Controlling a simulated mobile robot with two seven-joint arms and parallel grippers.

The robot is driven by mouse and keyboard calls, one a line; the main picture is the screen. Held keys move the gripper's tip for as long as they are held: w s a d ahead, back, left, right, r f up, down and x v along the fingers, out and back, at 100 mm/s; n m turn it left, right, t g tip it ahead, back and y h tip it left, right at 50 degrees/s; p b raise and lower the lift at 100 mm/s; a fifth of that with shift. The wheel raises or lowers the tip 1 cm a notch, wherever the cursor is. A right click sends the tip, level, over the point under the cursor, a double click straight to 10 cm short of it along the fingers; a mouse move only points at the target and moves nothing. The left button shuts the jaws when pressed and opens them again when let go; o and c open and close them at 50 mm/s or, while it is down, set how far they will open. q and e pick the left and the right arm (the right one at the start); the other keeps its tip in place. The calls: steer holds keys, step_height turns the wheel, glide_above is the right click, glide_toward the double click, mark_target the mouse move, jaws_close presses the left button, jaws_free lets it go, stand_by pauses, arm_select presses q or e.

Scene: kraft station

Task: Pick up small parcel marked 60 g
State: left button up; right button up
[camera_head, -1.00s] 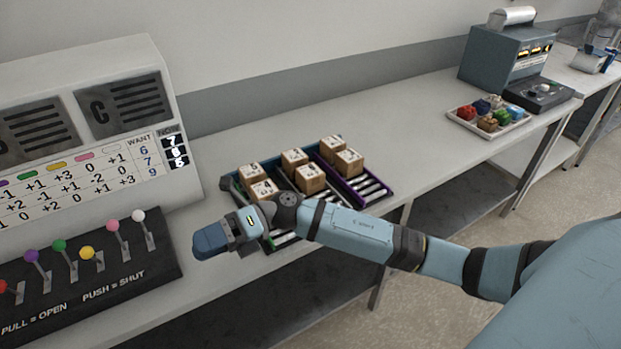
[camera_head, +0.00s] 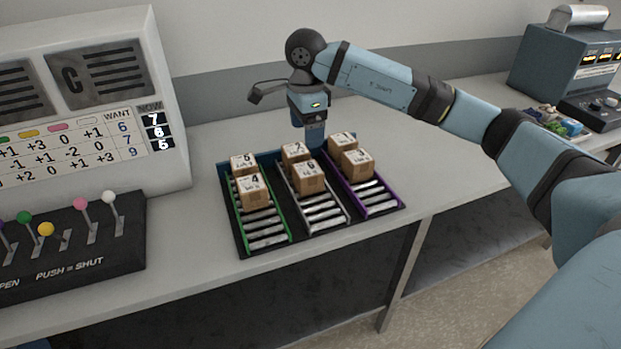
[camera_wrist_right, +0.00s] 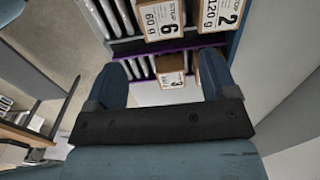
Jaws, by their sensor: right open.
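The small parcel marked 6 and 60 g (camera_wrist_right: 163,20) is a brown box with a white label, seen at the top of the right wrist view. In the head view the parcel (camera_head: 310,180) sits at the front of the middle lane's boxes. My right gripper (camera_head: 316,137) points down behind the boxes, near the back of the middle and purple lanes. In the right wrist view its jaws (camera_wrist_right: 163,68) are open, apart from the 60 g parcel. A box marked 3 (camera_wrist_right: 170,71) shows between the fingers. My left gripper is not in view.
The roller rack (camera_head: 244,252) has green, white and purple lanes, each with two boxes. The 120 g box (camera_wrist_right: 222,14) is beside the 60 g parcel. A lever panel (camera_head: 120,262) stands left. A grey machine (camera_head: 545,70) stands right. The lanes' front rollers are bare.

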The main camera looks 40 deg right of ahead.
mark_target(308, 169)
step_height(308, 169, down, 7)
steer(key=shift+f, duration=0.15)
steer(key=shift+d+f, duration=0.15)
steer(key=shift+f, duration=2.95)
steer(key=c, duration=0.7)
